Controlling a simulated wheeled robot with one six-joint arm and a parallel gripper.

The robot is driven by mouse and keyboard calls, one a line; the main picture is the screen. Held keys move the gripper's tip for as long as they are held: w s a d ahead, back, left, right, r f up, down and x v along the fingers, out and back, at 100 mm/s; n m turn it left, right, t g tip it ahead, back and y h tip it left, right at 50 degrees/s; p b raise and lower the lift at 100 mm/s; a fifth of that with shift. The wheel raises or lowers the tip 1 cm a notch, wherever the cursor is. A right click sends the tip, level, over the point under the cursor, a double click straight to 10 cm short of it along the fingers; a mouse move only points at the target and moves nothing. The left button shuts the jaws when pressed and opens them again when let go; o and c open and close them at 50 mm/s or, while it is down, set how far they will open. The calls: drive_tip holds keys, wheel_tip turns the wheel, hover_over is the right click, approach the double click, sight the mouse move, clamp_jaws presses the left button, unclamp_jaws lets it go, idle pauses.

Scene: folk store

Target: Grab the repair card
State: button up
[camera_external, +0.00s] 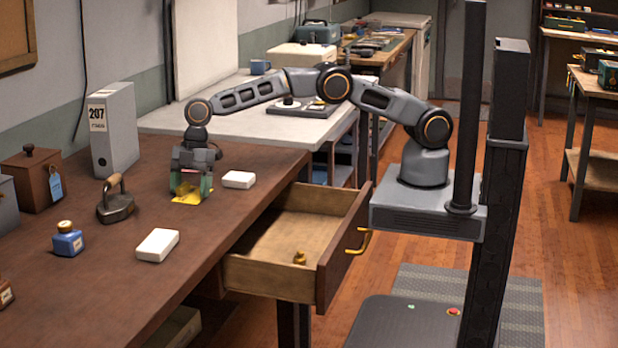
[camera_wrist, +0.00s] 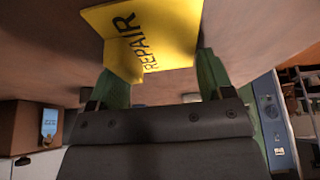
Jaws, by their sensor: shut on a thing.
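The repair card is yellow and folded, with "REPAIR" in black letters. It shows at the top of the wrist view (camera_wrist: 165,35), and in the external view (camera_external: 188,197) it is at the brown desk's surface, partly hidden by my fingers. My gripper (camera_external: 190,186) points down over the desk with its green fingers shut on the card. The fingers also show in the wrist view (camera_wrist: 160,80), one at each side of the card's lower part. I cannot tell whether the card still touches the desk.
White blocks lie to the right (camera_external: 239,180) and in front (camera_external: 157,245) of my gripper. A flat iron (camera_external: 116,205), a blue ink bottle (camera_external: 67,240), a brown box (camera_external: 35,178) and a binder (camera_external: 112,130) stand to the left. An open drawer (camera_external: 285,240) holds a small brass object (camera_external: 299,258).

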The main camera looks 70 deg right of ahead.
drive_tip(key=shift+c, duration=0.7)
drive_tip(key=shift+r, duration=0.15)
